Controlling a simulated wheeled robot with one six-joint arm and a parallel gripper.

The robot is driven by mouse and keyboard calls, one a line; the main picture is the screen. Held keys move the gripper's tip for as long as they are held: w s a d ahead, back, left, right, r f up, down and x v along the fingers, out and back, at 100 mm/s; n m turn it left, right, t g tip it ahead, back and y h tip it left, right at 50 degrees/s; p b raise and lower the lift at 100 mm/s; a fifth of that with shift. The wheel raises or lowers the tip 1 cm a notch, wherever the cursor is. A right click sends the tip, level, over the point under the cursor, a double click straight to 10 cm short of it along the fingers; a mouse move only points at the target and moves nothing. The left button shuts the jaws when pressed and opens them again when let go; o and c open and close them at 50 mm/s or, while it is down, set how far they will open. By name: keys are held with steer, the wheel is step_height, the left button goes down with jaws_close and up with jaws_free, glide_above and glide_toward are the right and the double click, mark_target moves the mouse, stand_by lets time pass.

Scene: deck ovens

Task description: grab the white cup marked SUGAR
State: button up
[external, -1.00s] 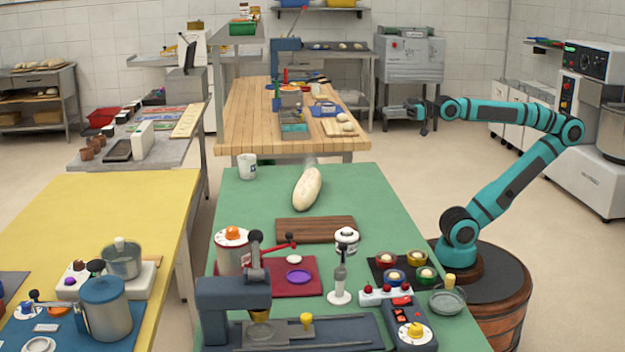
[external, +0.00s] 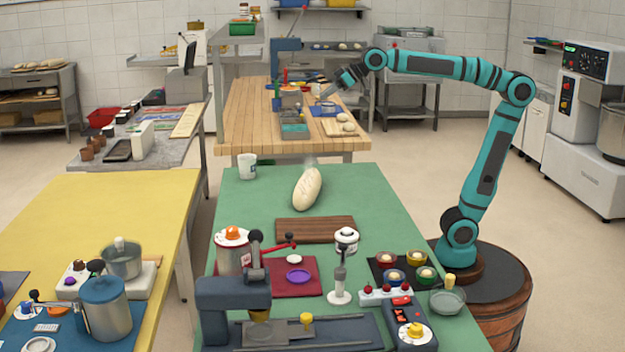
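A white cup (external: 247,166) stands upright at the far left corner of the green table (external: 232,205). A small dark mark shows on its side, too small to read. My gripper (external: 329,93) is in the air, to the right of the cup and higher in the picture, in front of the wooden table at the back. It is apart from the cup. The fingers are small and dark against the clutter, so I cannot tell whether they are open or shut.
A long pale loaf (external: 307,188) lies right of the cup, with a brown board (external: 315,229) nearer. The green surface around the cup is clear.

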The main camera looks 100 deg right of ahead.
mark_target(249, 164)
steer(key=w+d+f+g, duration=0.2)
steer(key=w+d+g, duration=0.15)
steer(key=w, duration=0.45)
steer(key=w+d+f+g, duration=0.2)
steer(key=w+d, duration=0.2)
steer(key=w, duration=0.4)
steer(key=w+d+f+m+g+y, duration=0.2)
steer(key=w+d+f+g, duration=0.3)
steer(key=w+d+f, duration=0.7)
steer(key=a+f, duration=0.1)
steer(key=f, duration=0.4)
steer(key=a+f, duration=0.1)
steer(key=f, duration=0.4)
steer(key=w+a+f, duration=0.1)
steer(key=a+f, duration=0.1)
steer(key=f, duration=0.3)
steer(key=shift+f, duration=0.25)
steer(key=shift+c, duration=0.2)
jaws_close()
